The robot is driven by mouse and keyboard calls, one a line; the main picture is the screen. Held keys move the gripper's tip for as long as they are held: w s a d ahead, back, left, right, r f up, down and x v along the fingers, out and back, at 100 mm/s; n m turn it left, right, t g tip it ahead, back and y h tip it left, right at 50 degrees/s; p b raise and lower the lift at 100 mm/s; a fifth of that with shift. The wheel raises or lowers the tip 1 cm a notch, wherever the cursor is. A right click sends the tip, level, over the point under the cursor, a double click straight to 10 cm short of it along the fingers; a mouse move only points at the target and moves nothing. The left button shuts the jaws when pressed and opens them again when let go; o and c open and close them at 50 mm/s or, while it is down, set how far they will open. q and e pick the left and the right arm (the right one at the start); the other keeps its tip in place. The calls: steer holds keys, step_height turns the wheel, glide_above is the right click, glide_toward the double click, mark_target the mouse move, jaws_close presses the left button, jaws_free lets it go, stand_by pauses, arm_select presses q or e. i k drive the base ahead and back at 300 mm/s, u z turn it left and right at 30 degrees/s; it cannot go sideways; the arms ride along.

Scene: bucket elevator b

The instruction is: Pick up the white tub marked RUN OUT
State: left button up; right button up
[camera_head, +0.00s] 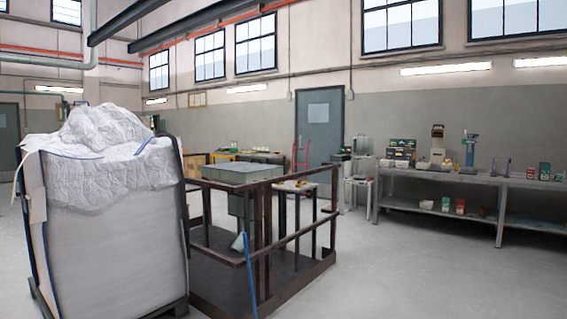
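I cannot make out a white tub marked RUN OUT in the head view. Small items stand on a long grey workbench (400,172) at the right, too small for me to read any marking. One whitish item (427,204) lies on the bench's lower shelf, and I cannot tell what it is. A small table (300,188) behind the railing also holds small items that I cannot identify. Neither of my grippers is in view.
A large white bulk bag (110,220) in a dark frame fills the left foreground. Beside it, a brown-railed platform (290,270) surrounds a grey-green hopper (240,172). A red hand truck (301,157) stands near the grey door (320,125). Open floor (430,270) lies at the right.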

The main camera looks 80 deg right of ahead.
mark_target(423, 204)
steer(key=z, duration=1.15)
steer(key=i, duration=0.4)
steer(key=z, duration=1.2)
steer(key=i, duration=1.05)
steer(key=z, duration=1.75)
steer(key=i, duration=2.3)
steer(key=z, duration=0.25)
steer(key=i, duration=2.35)
steer(key=u, duration=0.15)
steer(key=i, duration=2.3)
steer(key=u, duration=0.65)
steer(key=i, duration=2.3)
steer(key=u, duration=0.85)
steer(key=i, duration=0.75)
steer(key=u, duration=0.6)
